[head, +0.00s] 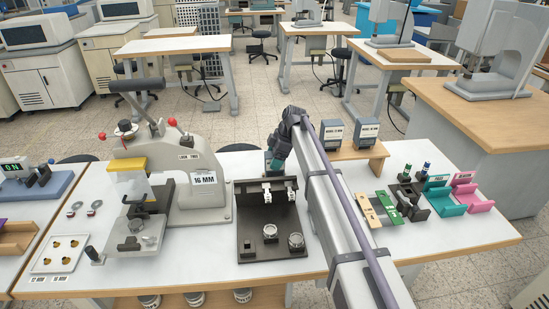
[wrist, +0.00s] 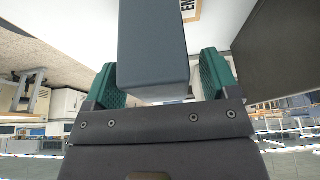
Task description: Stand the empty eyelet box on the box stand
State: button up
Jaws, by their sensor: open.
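My gripper (head: 275,160) is low at the back edge of the bench, behind the black fixture plate. In the wrist view its two green fingers (wrist: 161,82) stand apart on either side of a blue-grey box (wrist: 153,45). The left finger is close to the box and a gap shows at the right finger. The wooden box stand (head: 350,154) is to the right of my gripper, beyond my arm. Two dark boxes with white labels stand on it, a left one (head: 332,136) and a right one (head: 367,132).
The black fixture plate (head: 262,240) is in front of my gripper. A grey press (head: 195,165) stands to its left. Green, teal and pink holders (head: 440,196) occupy the right of the bench.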

notch_tip(320, 180, up, 10)
jog(key=p, duration=1)
jog(key=shift+r, duration=0.2)
jog(key=shift+f, duration=0.2)
